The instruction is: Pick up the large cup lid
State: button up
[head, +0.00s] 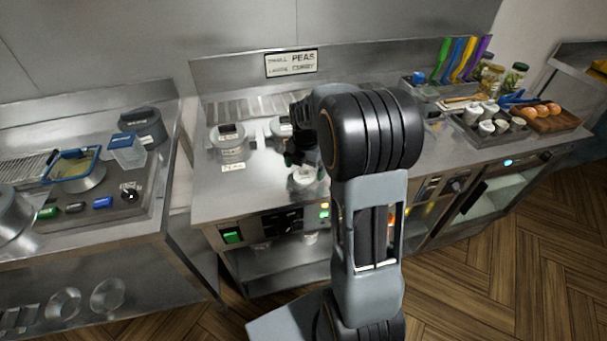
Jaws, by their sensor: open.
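My gripper (297,160) is a dark shape over the middle counter, partly hidden by my own arm. It is open. Just below it stands a small pale round thing (303,179) on the steel counter. It could be a cup or a lid; it is too small to tell. I cannot tell whether my gripper touches it. A lidded steel pot (229,145) with a label stands to its left. A second pot (281,127) stands behind, partly hidden by my arm. I cannot make out the large cup lid for certain.
A wall sign (291,63) reads "small peas, large curry". The left counter holds a blue-rimmed basket (72,166) and a clear container (127,151). The middle counter's front left is clear.

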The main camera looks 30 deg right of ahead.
jog(key=shift+f, duration=0.85)
jog(key=c, duration=0.9)
